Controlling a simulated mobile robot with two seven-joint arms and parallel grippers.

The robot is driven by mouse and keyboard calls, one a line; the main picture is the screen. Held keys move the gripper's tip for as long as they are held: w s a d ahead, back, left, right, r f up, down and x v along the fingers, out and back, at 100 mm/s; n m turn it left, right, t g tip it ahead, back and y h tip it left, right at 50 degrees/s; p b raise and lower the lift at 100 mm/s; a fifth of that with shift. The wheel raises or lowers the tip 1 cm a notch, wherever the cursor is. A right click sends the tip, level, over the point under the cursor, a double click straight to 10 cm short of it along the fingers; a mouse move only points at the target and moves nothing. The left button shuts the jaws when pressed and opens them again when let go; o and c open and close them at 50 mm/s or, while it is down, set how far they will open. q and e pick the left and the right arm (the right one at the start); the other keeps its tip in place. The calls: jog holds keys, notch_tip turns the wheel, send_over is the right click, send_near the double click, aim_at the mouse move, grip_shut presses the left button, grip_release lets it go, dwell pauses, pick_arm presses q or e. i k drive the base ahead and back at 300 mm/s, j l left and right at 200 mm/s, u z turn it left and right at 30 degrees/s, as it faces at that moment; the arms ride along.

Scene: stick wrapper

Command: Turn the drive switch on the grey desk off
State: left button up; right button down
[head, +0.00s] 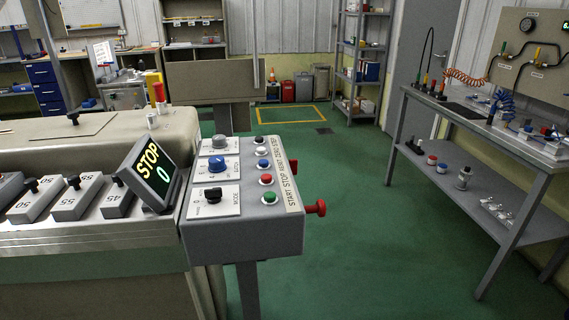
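The grey desk (235,225) stands at the right end of a long beige machine. On its left side are three rotary knobs on white plates: a grey knob (219,142) at the back, a blue knob (216,165) in the middle and a black knob (213,195) at the front, whose plate seems to read MODE. The other plate labels are too small to read surely, so I cannot tell which knob is the drive switch or how it is set. Neither gripper shows in the head view.
A column of several push buttons (266,180) runs beside the knobs. A red mushroom button (316,208) sticks out of the desk's right side. A tilted STOP 0 display (150,175) stands to the left. Green floor (350,230) is clear up to the workbench (480,130).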

aim_at(293, 162)
jog(key=i+l+u, duration=0.1)
jog(key=l+u, duration=0.35)
jog(key=l, duration=0.4)
jog(key=l+u, duration=0.45)
jog(key=l, duration=0.4)
jog(key=i+l+u, duration=0.1)
jog(key=u, duration=0.3)
jog(key=l+u, duration=0.25)
jog(key=u, duration=0.15)
jog(key=i+l+u, duration=0.2)
jog(key=l, duration=0.15)
jog(key=l+u, duration=0.15)
jog(key=l, duration=0.25)
jog(key=l+u, duration=0.3)
jog(key=l, duration=1.25)
jog(key=k, duration=0.05)
